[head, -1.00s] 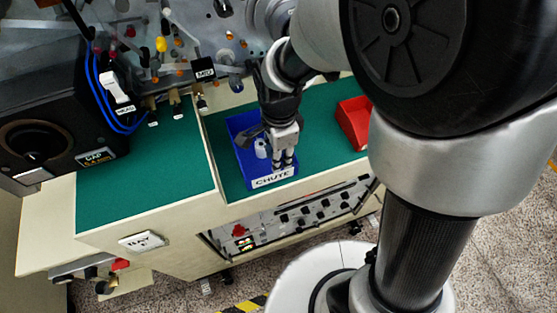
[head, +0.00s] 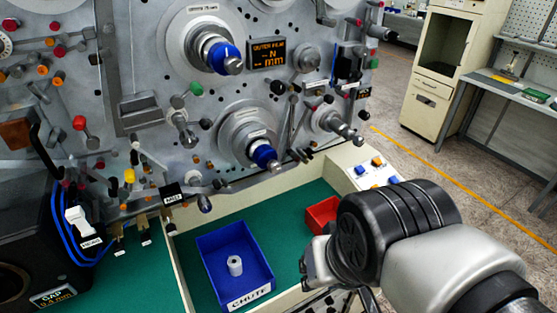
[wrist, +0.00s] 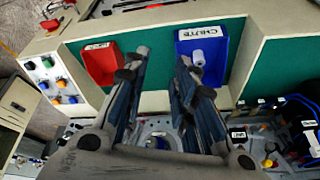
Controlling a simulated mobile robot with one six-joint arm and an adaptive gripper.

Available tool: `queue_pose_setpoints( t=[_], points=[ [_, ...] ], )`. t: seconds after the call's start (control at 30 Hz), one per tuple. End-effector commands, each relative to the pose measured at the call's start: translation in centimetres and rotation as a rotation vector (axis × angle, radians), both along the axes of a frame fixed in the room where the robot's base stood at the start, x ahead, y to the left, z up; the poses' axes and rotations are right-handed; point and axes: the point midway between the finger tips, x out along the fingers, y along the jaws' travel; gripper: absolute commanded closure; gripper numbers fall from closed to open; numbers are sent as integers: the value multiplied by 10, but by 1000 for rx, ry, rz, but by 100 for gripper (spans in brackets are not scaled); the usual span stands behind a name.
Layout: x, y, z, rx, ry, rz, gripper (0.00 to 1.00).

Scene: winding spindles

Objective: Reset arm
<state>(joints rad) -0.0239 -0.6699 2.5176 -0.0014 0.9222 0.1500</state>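My gripper (wrist: 163,62) shows in the wrist view with its two fingers spread apart and nothing between them. In the head view my arm is folded at the lower right, and the gripper is mostly hidden beside it, right of the blue bin. The blue bin (head: 208,244), labelled CHUTE, stands on the green bench top with a small white spool-like cylinder (head: 235,266) upright in it. In the wrist view the blue bin (wrist: 214,72) and the cylinder (wrist: 198,58) lie beyond the right finger.
A red bin (head: 322,214) stands right of the blue one. Behind the bench (head: 290,205) rises a grey machine panel (head: 150,45) with protruding spindles and knobs. A black box labelled GAP (head: 25,225) is at left. Open floor (head: 400,140) lies to the right.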

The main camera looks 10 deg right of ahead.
Motion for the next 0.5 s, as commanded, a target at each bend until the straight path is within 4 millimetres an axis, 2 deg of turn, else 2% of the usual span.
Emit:
queue_pose_setpoints(
  t=[0.13,0.43,0.5],
  points=[
    [-13,-6,4,-49,-35,95,75],
    [-14,-6,3,-58,-37,113,75],
    [-14,-6,-2,-58,-37,113,75]
  ],
)
